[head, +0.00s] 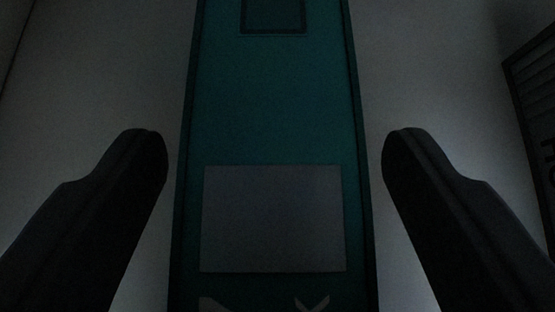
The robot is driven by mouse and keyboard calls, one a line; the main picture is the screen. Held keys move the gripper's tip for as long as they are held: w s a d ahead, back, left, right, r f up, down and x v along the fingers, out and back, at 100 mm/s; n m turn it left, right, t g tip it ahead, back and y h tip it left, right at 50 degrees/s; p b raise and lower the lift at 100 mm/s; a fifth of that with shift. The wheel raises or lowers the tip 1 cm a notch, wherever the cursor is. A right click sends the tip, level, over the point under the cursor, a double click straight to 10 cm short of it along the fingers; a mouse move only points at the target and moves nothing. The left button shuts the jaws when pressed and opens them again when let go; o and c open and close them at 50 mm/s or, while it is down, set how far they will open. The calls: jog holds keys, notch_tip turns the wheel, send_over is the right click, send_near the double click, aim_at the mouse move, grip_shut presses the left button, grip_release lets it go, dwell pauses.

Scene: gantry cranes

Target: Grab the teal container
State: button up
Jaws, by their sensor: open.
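The teal container (275,105) runs up the middle of the head view. It has a grey rectangular panel, a dark square patch near the top and pale markings at the bottom edge. Its top and bottom ends are cut off by the frame. My gripper (275,155) is open, with one dark finger on each side of the container. A narrow gap shows between each finger and the container's sides in the picture. How far the fingers are from it in depth I cannot tell.
A pale grey surface (445,75) lies on both sides of the container. A dark object (540,110) with partly cut-off lettering stands at the right edge. The light is very dim.

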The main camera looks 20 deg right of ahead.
jog(key=c, duration=1.2)
jog(key=shift+o, duration=0.2)
jog(key=shift+r, duration=0.2)
